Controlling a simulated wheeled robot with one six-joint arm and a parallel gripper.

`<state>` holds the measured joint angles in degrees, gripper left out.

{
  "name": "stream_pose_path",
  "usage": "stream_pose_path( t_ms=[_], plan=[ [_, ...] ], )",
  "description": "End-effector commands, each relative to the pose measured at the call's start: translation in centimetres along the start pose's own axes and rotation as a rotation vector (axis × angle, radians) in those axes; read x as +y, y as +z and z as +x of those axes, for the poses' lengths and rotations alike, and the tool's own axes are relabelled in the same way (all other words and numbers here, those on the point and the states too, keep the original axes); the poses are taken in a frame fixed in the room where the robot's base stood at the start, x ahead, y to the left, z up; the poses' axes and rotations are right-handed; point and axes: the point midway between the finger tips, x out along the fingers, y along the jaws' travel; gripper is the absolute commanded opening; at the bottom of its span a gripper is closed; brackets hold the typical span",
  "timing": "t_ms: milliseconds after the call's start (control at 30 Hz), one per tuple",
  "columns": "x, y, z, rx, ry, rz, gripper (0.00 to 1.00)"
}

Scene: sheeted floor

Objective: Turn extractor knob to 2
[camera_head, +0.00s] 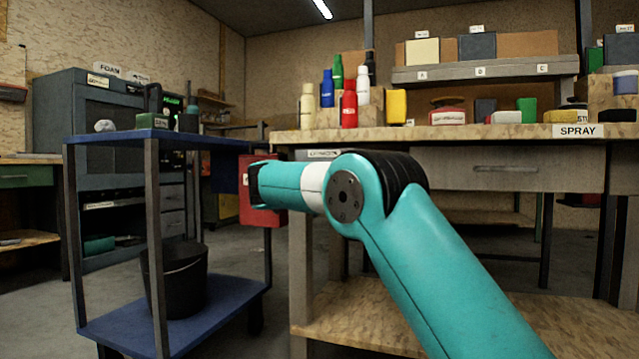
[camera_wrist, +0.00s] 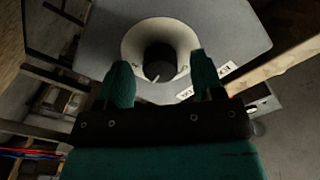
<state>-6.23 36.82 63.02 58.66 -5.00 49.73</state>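In the wrist view a black round knob (camera_wrist: 158,59) sits in the middle of a cream dial (camera_wrist: 130,45) on a grey panel (camera_wrist: 100,16). A small pointer mark shows at the knob's lower edge. The dial's numbers are too small and dark to read. My gripper (camera_wrist: 163,76) is open, with its two green fingers apart at the near side of the dial. The knob lies just beyond and between the fingertips, and nothing is held. In the head view my teal arm reaches left, and I cannot make out the knob there.
Small white labels (camera_wrist: 190,91) lie along the panel's near right edge. In the head view a wooden workbench (camera_head: 460,143) with bottles and tins stands behind my arm. A blue cart (camera_head: 110,137) with a black bucket (camera_head: 180,280) stands at left. Grey floor shows between them.

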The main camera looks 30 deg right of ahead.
Motion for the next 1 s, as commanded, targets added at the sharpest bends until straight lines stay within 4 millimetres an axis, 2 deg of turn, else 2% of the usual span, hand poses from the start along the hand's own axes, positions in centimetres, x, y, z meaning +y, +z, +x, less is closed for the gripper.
stream_pose_path(
  t_ms=[267, 433, 567, 800, 1000],
  plan=[
    [-0.1, -0.1, -0.1, 0.001, -0.002, 0.001, 0.61],
    [-0.2, -0.1, -1.7, -0.001, -0.003, -0.001, 0.61],
    [-0.4, -0.2, -4.5, -0.004, -0.004, -0.002, 0.61],
    [-0.4, -0.2, -10.8, -0.003, -0.005, -0.003, 0.61],
    [-0.2, -0.2, -15.0, -0.002, -0.004, -0.002, 0.61]
  ],
)
